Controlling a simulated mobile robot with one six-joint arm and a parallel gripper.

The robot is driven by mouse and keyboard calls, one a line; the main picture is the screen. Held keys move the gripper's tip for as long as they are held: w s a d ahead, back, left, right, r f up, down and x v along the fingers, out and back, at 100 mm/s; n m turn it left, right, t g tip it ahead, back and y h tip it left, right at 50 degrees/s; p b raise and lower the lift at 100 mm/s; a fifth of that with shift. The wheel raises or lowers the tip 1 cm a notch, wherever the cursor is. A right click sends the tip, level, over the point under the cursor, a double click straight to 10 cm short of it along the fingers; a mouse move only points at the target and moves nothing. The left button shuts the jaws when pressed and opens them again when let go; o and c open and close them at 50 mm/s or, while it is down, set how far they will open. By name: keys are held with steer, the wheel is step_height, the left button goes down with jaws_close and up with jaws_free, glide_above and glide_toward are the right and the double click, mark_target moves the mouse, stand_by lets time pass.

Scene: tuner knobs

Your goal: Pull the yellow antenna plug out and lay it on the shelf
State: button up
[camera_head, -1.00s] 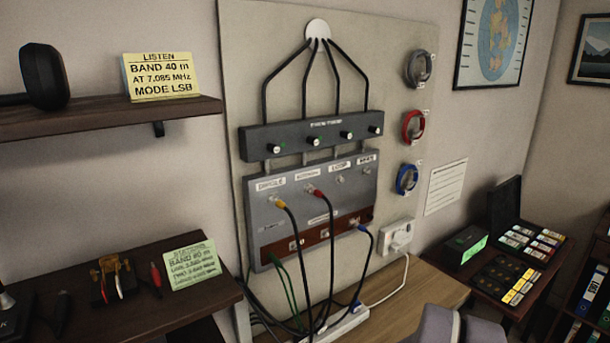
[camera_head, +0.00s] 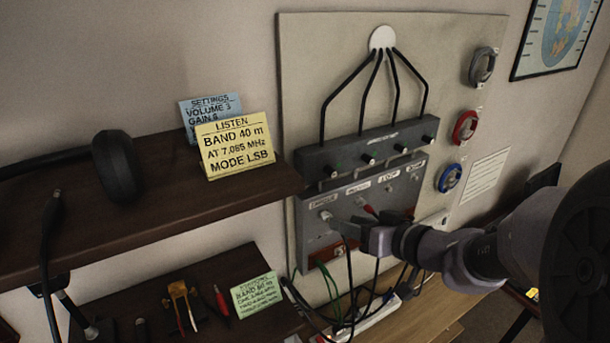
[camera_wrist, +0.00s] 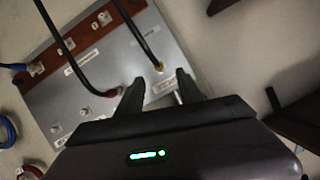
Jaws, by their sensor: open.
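The yellow antenna plug (camera_wrist: 158,67) is seated in the grey panel (camera_wrist: 110,75) in the wrist view, with a black cable running from it. My gripper (camera_wrist: 159,77) is open, its fingertips on either side of the plug and close to the panel. I cannot tell if they touch it. In the head view my gripper (camera_head: 338,222) reaches the panel's left part and hides the yellow plug. The red plug (camera_wrist: 113,92) sits in its socket beside one finger. An upper dark wood shelf (camera_head: 150,205) and a lower one (camera_head: 225,268) are on the left.
The upper shelf holds a yellow card (camera_head: 235,146), a blue card (camera_head: 205,108) and a black headset (camera_head: 116,165). The lower shelf holds a green card (camera_head: 257,295) and small tools. Black cables hang below the panel.

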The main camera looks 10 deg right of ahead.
steer(key=x, duration=0.5)
steer(key=shift+w+a, duration=0.15)
steer(key=shift+w, duration=0.1)
jaws_close()
